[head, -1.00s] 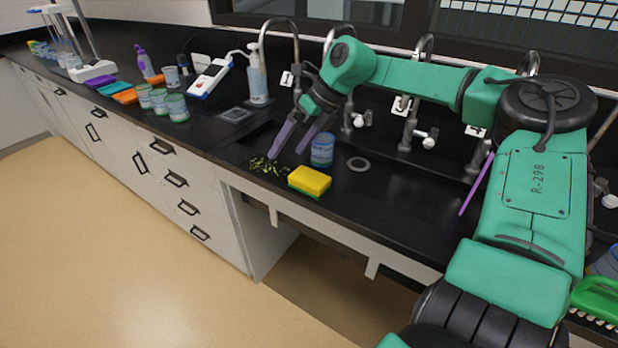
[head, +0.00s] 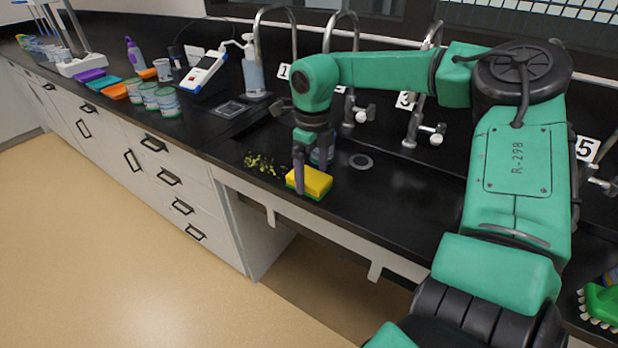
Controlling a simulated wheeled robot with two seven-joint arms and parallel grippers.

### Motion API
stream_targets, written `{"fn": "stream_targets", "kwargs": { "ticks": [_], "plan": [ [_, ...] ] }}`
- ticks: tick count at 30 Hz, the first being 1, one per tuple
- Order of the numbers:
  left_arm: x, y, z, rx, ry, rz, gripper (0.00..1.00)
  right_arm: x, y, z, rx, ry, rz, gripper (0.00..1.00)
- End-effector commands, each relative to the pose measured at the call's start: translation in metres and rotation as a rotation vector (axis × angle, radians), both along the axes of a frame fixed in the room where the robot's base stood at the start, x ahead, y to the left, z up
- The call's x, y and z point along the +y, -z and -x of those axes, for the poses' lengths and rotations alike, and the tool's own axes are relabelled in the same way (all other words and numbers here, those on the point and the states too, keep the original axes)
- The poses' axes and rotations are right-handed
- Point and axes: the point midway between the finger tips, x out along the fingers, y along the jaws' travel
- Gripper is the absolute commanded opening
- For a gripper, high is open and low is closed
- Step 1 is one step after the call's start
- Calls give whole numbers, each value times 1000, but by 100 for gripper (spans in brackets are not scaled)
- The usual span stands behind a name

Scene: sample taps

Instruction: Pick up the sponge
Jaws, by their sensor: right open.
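The sponge (head: 314,183), yellow on top with a green underside, lies on the black counter near its front edge. My right gripper (head: 311,180) points down over it with its purple-grey fingers apart. One finger stands at the sponge's front left side. The other finger is behind the sponge's far side. The jaws are open, and I cannot tell whether either finger touches the sponge. My left gripper is out of view.
A blue jar (head: 322,156) stands just behind the sponge, partly hidden by the gripper. Yellow-green crumbs (head: 262,163) lie to the left. A grey ring (head: 361,161) lies to the right. Taps line the back. Several jars (head: 166,101) stand farther left.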

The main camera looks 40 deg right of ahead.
Motion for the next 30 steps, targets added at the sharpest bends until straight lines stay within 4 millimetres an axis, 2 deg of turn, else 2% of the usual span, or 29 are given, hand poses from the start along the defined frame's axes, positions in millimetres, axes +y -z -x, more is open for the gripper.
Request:
{"fn": "stream_targets", "kwargs": {
  "ticks": [6, 7, 11, 12, 13, 23, 26, 30],
  "plan": [
    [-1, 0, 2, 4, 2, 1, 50, 0, 5, 0, -2, 0, -1, 100],
    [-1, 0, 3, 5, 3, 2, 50, 0, 5, 0, -2, 0, -1, 96],
    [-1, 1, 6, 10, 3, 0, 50, 0, 5, 0, -2, 0, -1, 46],
    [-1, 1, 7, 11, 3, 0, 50, 0, 5, 0, -2, 0, -1, 31],
    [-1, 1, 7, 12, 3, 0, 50, 0, 5, 0, -2, 0, -1, 24],
    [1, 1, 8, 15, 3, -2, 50, 0, -1, -1, -3, 0, 0, 24],
    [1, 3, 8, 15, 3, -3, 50, 0, -12, -1, -5, 0, 2, 24],
    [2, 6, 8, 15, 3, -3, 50, 0, -47, -1, -7, 1, 3, 24]
  ]
}}
